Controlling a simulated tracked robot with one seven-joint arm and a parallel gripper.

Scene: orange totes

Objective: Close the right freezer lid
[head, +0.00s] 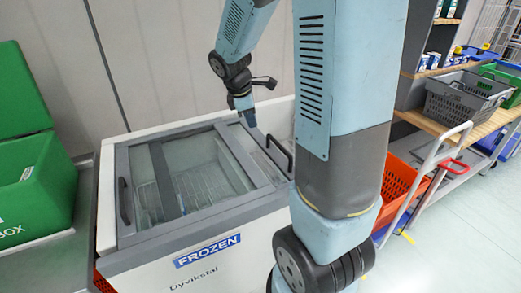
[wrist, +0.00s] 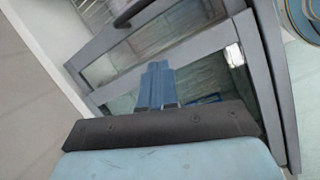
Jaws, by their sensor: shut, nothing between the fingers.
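The chest freezer (head: 208,250) is white with a grey-framed sliding glass top. The left lid (head: 200,172) has a dark handle at its left. A dark bar shows beneath its glass. The right lid's dark handle (head: 280,153) is near the freezer's right side; my arm hides what lies beyond it, so I cannot tell how far the lid is open. My gripper (head: 250,119) is shut and empty, above the back of the freezer top, left of and behind that handle. In the wrist view my blue fingers (wrist: 157,66) point over the grey frame and glass, with a dark handle (wrist: 132,12) ahead.
A green box (head: 38,190) stands on a metal counter at left. A wall runs behind the freezer. At right are red crates (head: 400,190), a cart and a wooden shelf with a grey basket (head: 460,103). Open floor lies at the lower right.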

